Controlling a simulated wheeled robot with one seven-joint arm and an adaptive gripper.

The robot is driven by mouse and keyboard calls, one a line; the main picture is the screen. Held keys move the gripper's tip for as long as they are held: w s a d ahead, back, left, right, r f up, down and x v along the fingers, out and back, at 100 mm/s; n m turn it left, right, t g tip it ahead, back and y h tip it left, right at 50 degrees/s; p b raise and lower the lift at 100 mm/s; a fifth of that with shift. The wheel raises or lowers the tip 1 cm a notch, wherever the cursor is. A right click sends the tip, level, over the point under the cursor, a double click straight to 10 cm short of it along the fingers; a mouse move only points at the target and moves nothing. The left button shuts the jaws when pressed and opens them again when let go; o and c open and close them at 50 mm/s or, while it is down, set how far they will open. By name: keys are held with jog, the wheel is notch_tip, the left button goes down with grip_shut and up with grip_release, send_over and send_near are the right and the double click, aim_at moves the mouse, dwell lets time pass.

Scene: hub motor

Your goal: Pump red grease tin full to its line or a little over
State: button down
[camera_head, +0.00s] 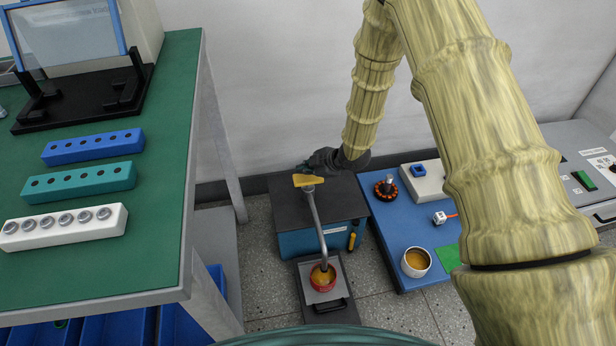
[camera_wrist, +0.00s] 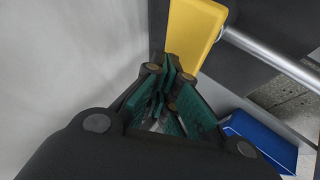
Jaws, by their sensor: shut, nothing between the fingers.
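The red grease tin (camera_head: 323,288) stands upright on a small dark platform (camera_head: 306,300) on the floor, with yellow-orange grease inside. A grey pump spout (camera_head: 318,225) curves down from the dark-topped blue pump box (camera_head: 290,243), its lower end at the tin's mouth. The tin's fill line cannot be made out. A yellow pump paddle (camera_head: 308,180) sits at the spout's upper end; it also shows in the wrist view (camera_wrist: 192,40). My gripper (camera_head: 318,160) is shut and empty, close beside the paddle; its teal-padded fingers meet in the wrist view (camera_wrist: 168,85). Contact with the paddle cannot be told.
A blue table (camera_head: 385,232) on the right carries a white cup (camera_head: 416,262) of yellow-orange stuff, a motor part (camera_head: 386,187) and small blocks. A green bench (camera_head: 70,265) with racks stands on the left. The wall is close behind the pump box.

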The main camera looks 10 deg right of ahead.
aim_at(306, 179)
jog(key=shift+r, duration=0.15)
jog(key=shift+r+p, duration=2.2)
jog(key=shift+r, duration=0.25)
jog(key=shift+f, duration=0.1)
